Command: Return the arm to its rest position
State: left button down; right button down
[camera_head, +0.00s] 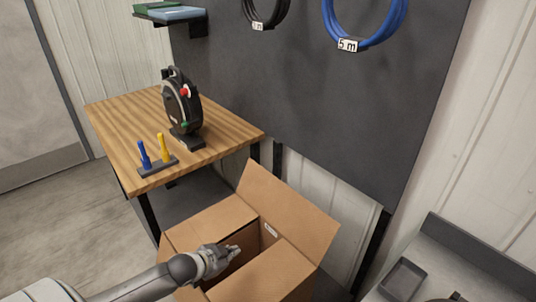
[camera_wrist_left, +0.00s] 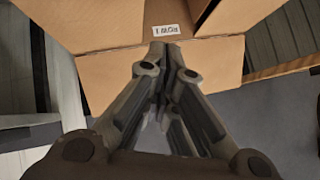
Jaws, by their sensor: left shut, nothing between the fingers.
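My left arm comes in from the bottom left of the head view. Its gripper (camera_head: 236,249) is over the open cardboard box (camera_head: 212,222), near the left side of the opening. In the left wrist view the gripper (camera_wrist_left: 167,46) is shut with its fingertips together and nothing between them. The box (camera_wrist_left: 110,60) is beyond the fingertips there, with a small white label (camera_wrist_left: 166,30) on it. I cannot tell whether the fingers touch the box. What lies inside the box is mostly hidden. My right gripper is not in view.
A wooden table (camera_head: 110,130) holds a black round device (camera_head: 182,108) and a stand with a blue and a yellow tool (camera_head: 163,150). Black (camera_head: 265,12) and blue (camera_head: 366,38) cable coils hang on a dark panel. A grey counter with a small tray (camera_head: 403,279) is at the lower right.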

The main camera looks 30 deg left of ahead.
pick_arm(q)
jog(key=s+d+r+n+g, duration=0.2)
jog(key=s+d+g, duration=0.1)
jog(key=s+d, duration=0.65)
jog(key=s+d+r+n+g, duration=0.2)
jog(key=s+d+r+g, duration=0.1)
jog(key=s+d, duration=0.6)
jog(key=s+f+g+b, duration=0.1)
jog(key=s+f+b, duration=0.15)
jog(key=f, duration=2.55)
jog(key=s+a+f, duration=0.2)
jog(key=s+f, duration=0.6)
jog(key=s+a+f+g, duration=0.1)
jog(key=s+a+f, duration=0.1)
jog(key=s+f, duration=0.6)
jog(key=shift+s+f+m+g+b, duration=0.3)
jog(key=shift+s+f+m, duration=0.1)
jog(key=shift+s, duration=0.2)
